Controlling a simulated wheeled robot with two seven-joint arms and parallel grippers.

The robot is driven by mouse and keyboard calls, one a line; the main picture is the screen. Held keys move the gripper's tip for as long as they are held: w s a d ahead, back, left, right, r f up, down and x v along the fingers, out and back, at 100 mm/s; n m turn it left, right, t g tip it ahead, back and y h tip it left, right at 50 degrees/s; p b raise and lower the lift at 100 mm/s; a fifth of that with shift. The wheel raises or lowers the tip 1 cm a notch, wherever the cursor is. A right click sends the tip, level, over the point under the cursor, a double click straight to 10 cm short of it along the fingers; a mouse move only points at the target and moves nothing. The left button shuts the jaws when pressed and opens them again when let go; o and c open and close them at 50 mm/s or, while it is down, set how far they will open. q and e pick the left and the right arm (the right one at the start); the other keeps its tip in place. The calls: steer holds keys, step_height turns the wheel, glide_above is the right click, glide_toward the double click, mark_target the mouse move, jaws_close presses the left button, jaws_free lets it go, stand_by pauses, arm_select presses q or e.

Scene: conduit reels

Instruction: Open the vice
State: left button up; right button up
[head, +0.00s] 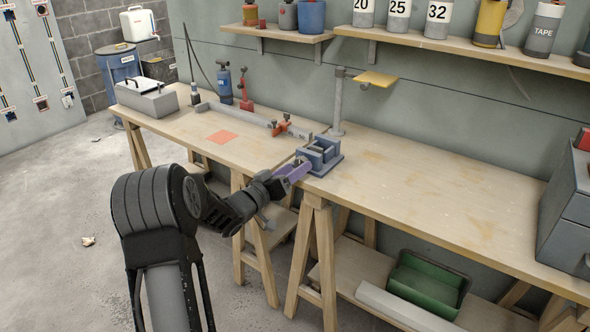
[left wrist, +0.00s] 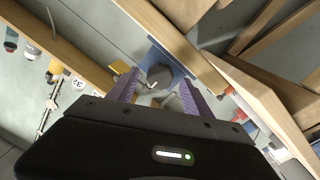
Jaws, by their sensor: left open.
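The blue vice (head: 330,161) is bolted near the front edge of the workbench, with a gap between its jaws. My left gripper (head: 294,171) is at the vice's front left side, at the bench edge. In the left wrist view, the purple fingers of my left gripper (left wrist: 158,93) are apart. A grey round screw end with a handle (left wrist: 158,77) shows between and beyond them, in front of the vice's blue body (left wrist: 178,66). I cannot tell whether the fingers touch the handle. My right gripper is out of view.
A long grey bar (head: 245,117) with an orange clamp (head: 281,127) lies behind to the left. A grey post (head: 338,105) stands behind the vice. A green bin (head: 425,283) sits on the lower shelf.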

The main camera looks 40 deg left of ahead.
arm_select(q)
steer(key=s, duration=0.7)
steer(key=shift+a, duration=0.15)
steer(key=shift+f, duration=0.1)
